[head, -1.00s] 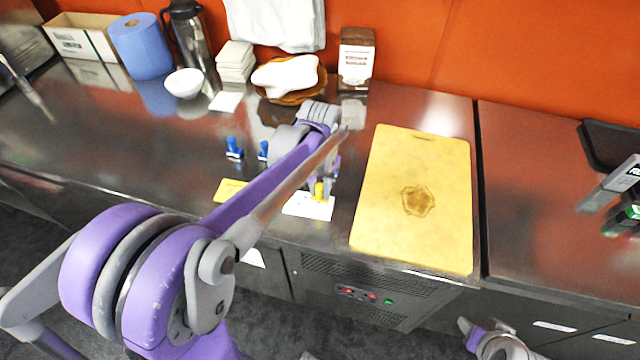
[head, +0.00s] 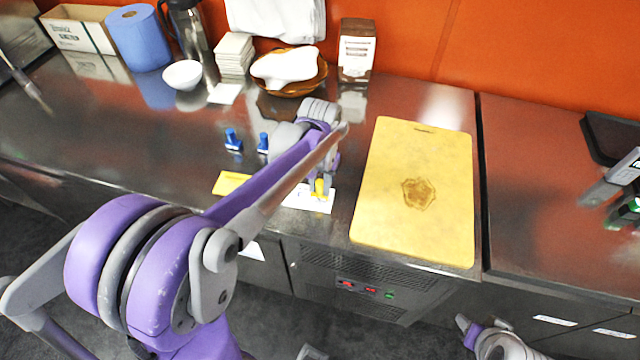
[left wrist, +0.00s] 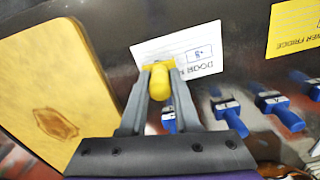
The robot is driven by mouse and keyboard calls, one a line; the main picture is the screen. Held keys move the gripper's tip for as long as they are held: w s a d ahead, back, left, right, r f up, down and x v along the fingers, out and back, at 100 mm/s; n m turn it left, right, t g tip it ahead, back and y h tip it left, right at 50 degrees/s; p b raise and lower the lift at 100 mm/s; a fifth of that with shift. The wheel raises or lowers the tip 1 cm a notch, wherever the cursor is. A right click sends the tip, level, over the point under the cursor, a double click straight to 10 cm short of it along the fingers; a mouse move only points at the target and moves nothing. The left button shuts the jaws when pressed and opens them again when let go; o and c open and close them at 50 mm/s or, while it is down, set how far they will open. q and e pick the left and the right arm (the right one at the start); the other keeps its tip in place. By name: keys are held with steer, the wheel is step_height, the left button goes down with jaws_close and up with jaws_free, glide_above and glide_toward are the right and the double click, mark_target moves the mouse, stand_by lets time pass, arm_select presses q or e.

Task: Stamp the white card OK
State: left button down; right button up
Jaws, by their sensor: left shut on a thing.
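The white card (head: 322,206) lies flat near the counter's front edge, left of the cutting board. In the left wrist view the card (left wrist: 213,38) shows printed text and a small box with a blue mark in it. My left gripper (left wrist: 160,73) is shut on a stamp with a yellow handle (left wrist: 159,84), which also shows in the head view (head: 319,187). The stamp is upright at the card's edge area; I cannot tell whether it touches the card. The stamp's underside is hidden. Part of my right arm shows at the bottom right; its fingers are not clear.
Blue-handled stamps (head: 233,140) (head: 263,143) stand behind the card. A yellow card (head: 230,183) lies left of it. A yellow cutting board (head: 440,160) with a brown mark lies to the right. A bowl (head: 183,75), stacked white cards and a basket stand at the back.

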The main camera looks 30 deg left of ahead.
arm_select(q)
steer(key=shift+f+b, duration=0.4)
steer(key=shift+f, duration=0.2)
arm_select(e)
steer(key=shift+s+f, duration=0.2)
steer(key=shift+f, duration=0.35)
stand_by(0.8)
arm_select(q)
steer(key=shift+r, duration=0.1)
arm_select(e)
steer(key=shift+r, duration=0.1)
arm_select(q)
steer(key=shift+r+p, duration=1.8)
steer(key=shift+r, duration=1.7)
arm_select(e)
steer(key=r, duration=0.1)
steer(key=w+r, duration=0.1)
steer(key=r, duration=0.1)
steer(key=w+r, duration=0.1)
steer(key=r, duration=0.1)
steer(key=shift+w, duration=0.1)
steer(key=shift+f, duration=0.1)
